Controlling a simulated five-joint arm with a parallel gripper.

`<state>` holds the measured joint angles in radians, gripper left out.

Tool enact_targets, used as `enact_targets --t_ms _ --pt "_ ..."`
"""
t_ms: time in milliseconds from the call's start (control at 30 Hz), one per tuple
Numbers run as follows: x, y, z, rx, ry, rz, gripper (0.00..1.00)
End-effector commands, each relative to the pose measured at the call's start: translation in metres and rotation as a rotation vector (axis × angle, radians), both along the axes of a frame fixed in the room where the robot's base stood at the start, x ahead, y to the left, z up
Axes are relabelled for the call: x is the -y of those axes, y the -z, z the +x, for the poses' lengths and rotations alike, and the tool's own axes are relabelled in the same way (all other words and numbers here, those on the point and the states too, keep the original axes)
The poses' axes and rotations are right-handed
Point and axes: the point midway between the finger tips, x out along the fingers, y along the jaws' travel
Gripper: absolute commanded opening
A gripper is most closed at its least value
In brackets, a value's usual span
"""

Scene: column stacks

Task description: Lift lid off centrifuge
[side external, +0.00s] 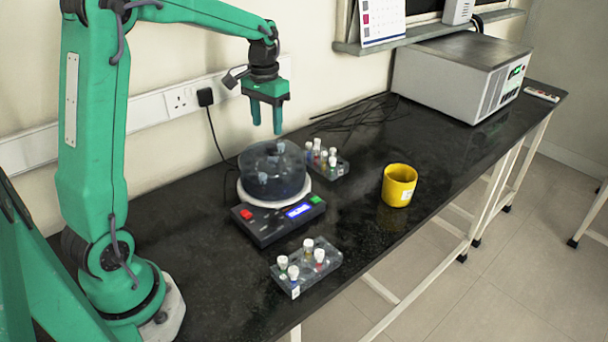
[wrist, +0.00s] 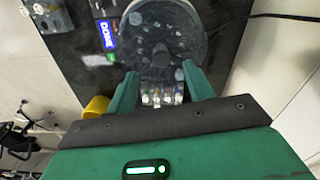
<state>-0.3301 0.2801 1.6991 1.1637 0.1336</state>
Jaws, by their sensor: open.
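The centrifuge (side external: 262,212) stands on the black bench with a white round base, a lit blue display, a red button and a green button. Its smoky, see-through round lid (side external: 272,170) sits on top, and a dark rotor shows dimly through it. My gripper (side external: 267,130) hangs above the lid, fingers pointing down, open and empty, clear of the lid. In the wrist view the lid (wrist: 165,30) lies ahead of my open fingers (wrist: 160,82), with the display (wrist: 106,35) to its left.
A rack of capped tubes (side external: 322,160) stands behind the centrifuge at right, close to it. Another tube rack (side external: 305,268) stands in front. A yellow cup (side external: 398,185) is to the right. A grey metal box (side external: 462,75) stands at the far end. Dark cables lie near the wall.

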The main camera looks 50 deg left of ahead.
Motion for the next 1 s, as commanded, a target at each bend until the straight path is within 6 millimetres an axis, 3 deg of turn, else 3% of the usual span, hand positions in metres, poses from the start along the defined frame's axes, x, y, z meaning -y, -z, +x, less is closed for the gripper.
enact_targets --t_ms 367,800,1000 --pt "0.000 0.011 0.000 0.000 0.000 0.000 0.52" --pt "-0.001 0.055 0.002 -0.001 0.000 0.000 0.52" --pt "-0.001 0.059 0.002 0.001 0.000 0.000 0.52"
